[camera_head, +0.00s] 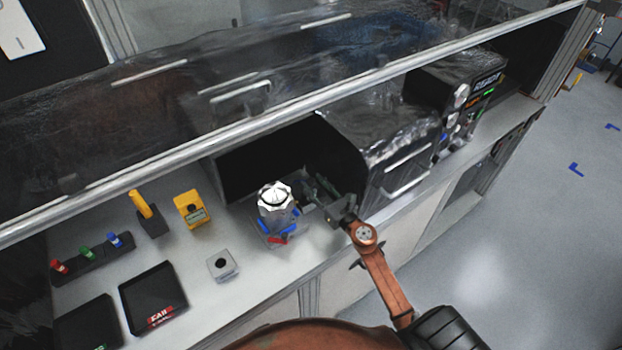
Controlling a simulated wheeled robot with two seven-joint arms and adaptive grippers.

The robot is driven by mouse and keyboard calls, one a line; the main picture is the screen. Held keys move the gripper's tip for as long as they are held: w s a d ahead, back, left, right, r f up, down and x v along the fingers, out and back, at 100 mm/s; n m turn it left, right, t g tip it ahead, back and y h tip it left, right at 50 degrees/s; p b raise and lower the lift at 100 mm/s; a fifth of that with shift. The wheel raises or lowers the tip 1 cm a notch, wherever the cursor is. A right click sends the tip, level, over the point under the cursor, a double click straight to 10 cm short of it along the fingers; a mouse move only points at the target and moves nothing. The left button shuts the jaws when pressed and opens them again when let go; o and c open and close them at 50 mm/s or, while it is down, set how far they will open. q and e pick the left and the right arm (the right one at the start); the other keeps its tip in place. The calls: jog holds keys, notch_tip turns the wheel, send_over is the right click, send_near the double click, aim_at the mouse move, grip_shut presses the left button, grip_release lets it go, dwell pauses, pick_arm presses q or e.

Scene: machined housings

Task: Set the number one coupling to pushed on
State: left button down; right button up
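A silver machined housing (275,197) with a lobed, knob-like top stands upright on the bench. Blue parts (266,226) and a red part (278,240) sit around its base. I cannot make out which part is the number one coupling; no number is legible. My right gripper (314,196) is just right of the housing, its fingers pointing left towards it. The fingers look apart, with nothing visible between them. Whether a fingertip touches the housing or its base is unclear. My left gripper is not in view.
A dark rack (92,262) with red, green and blue pieces stands at left. Near it are a yellow-handled tool (141,204), a yellow box (190,209), a small grey box (222,265) and a black tray (153,299) marked FAIL. A dark-sided machine (385,140) stands behind my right gripper.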

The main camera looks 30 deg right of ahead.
jog(key=shift+w, duration=1.1)
jog(key=shift+s, duration=0.1)
jog(key=c, duration=0.8)
grip_shut()
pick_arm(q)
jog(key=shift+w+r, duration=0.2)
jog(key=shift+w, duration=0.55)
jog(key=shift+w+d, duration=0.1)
